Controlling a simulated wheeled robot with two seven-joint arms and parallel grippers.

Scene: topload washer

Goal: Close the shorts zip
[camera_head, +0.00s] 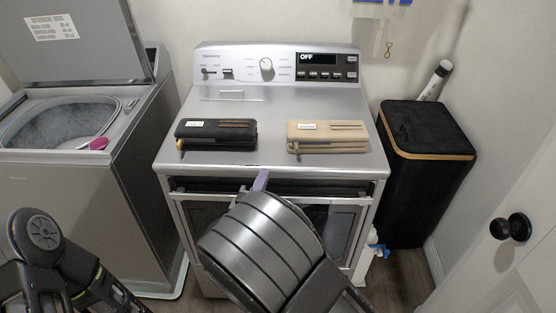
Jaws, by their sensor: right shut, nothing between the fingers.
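Two flat, folded-looking items with white labels lie apart on the dryer top: a black one (216,134) on the left and a beige one (328,137) on the right. The labels are too small to read, so I cannot tell which is the shorts. A small yellowish bit shows at the black item's left end; no zip is clearly visible. My right gripper (262,181) shows as a purple tip at the dryer's front edge, below and between both items, touching neither. It is shut and empty, largely hidden behind my arm. My left gripper is not in view.
The dryer (270,165) has a control panel reading OFF at its back. A black hamper (430,170) stands right, near a white door with a black knob (511,228).

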